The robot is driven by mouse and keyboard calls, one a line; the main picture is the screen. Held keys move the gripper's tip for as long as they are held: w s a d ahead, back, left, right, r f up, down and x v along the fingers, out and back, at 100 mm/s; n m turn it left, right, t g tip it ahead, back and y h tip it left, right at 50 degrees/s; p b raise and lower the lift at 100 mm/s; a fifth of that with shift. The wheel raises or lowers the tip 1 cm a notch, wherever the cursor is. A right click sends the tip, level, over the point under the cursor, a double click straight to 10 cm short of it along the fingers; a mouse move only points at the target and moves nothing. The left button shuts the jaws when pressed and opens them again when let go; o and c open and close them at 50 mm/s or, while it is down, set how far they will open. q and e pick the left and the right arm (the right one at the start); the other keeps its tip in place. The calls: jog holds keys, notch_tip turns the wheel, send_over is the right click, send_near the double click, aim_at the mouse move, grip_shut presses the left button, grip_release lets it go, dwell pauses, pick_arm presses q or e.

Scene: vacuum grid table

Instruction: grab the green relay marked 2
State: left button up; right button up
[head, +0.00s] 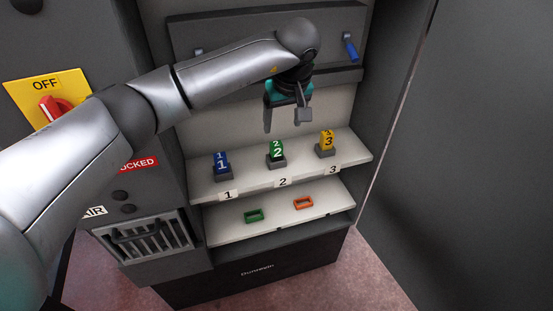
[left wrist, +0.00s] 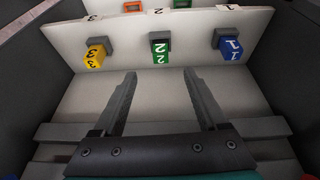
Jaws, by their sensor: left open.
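The green relay marked 2 (head: 277,150) stands upright in a dark socket on the upper shelf, between the blue and yellow relays. It also shows in the left wrist view (left wrist: 160,54), ahead of and between my fingertips. My left gripper (head: 285,118) is open and empty, above the green relay and apart from it. Both its fingers (left wrist: 160,75) show in the left wrist view with nothing between them. My right gripper is in neither view.
A blue relay marked 1 (head: 221,163) and a yellow relay marked 3 (head: 327,140) stand in sockets on either side. The lower shelf holds a green frame (head: 254,216) and an orange frame (head: 303,203). Cabinet walls bound both sides. A red switch (head: 57,108) is at left.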

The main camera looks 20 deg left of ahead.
aim_at(277, 146)
pick_arm(q)
jog(key=b+x, duration=0.1)
jog(key=x, duration=0.2)
jog(key=a+b+x, duration=0.1)
jog(key=x, duration=0.4)
jog(key=shift+w+a+f+b, duration=0.1)
jog(key=shift+w+a+b, duration=0.1)
jog(key=shift+w+b, duration=0.2)
jog(key=shift+w+a+f+y, duration=0.1)
jog(key=shift+w+f+y, duration=0.15)
jog(key=shift+f, duration=0.2)
jog(key=shift+d+b+x, duration=0.15)
jog(key=shift+b+x, duration=0.3)
jog(key=shift+x, duration=0.25)
jog(key=shift+d+b+x, duration=0.15)
jog(key=shift+b+x, duration=0.3)
jog(key=shift+x, duration=0.25)
jog(key=shift+d+b+x, duration=0.25)
jog(key=shift+b+x, duration=0.25)
jog(key=shift+x, duration=0.7)
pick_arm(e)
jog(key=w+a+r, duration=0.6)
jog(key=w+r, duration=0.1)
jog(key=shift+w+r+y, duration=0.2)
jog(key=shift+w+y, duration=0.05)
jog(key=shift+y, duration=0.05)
pick_arm(q)
jog(key=shift+a, duration=0.1)
grip_shut()
